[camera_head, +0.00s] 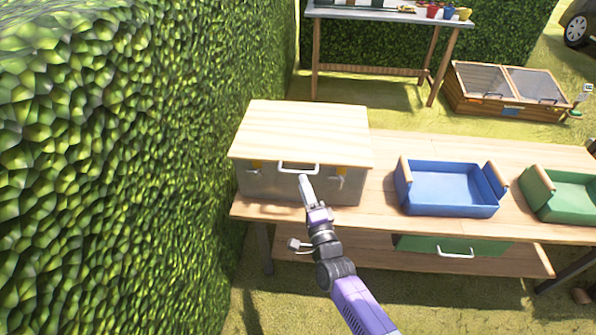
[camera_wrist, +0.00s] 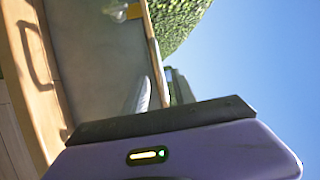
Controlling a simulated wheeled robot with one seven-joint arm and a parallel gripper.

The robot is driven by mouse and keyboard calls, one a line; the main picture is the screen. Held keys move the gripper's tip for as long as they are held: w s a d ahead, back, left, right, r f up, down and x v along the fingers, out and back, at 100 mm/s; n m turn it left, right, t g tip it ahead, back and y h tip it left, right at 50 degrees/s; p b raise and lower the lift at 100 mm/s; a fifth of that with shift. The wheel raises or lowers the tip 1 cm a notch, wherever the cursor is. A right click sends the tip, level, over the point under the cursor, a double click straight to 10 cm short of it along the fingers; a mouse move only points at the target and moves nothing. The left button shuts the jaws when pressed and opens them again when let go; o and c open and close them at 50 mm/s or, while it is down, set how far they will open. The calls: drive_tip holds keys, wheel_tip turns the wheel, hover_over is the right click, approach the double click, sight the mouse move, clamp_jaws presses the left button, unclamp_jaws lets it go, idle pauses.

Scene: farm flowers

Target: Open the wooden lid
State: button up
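The wooden lid (camera_head: 305,130) lies flat and closed on a grey metal box (camera_head: 275,185) on the workbench. A pale bar handle (camera_head: 298,168) is on its front edge. My gripper (camera_head: 303,182) is just below and in front of the handle; I cannot tell whether it touches it. In the wrist view, turned sideways, the lid's edge (camera_wrist: 154,48) runs beside the grey box front (camera_wrist: 95,60). A pale finger (camera_wrist: 140,97) shows near that edge, with a dark green-grey shape beside it. The finger opening is not clear, and nothing is visibly held.
A blue tray (camera_head: 450,190) and a green tray (camera_head: 570,195) stand on the workbench (camera_head: 380,190) to the right. A tall hedge (camera_head: 110,170) is close on the left. A table with pots and a wooden cold frame (camera_head: 505,90) stand behind.

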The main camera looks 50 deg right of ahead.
sight(299, 172)
drive_tip(key=x, duration=0.5)
drive_tip(key=shift+w+d+r, duration=0.1)
drive_tip(key=shift+w+d, duration=0.1)
drive_tip(key=shift+w, duration=0.05)
drive_tip(key=shift+c, duration=0.4)
clamp_jaws()
idle(0.9)
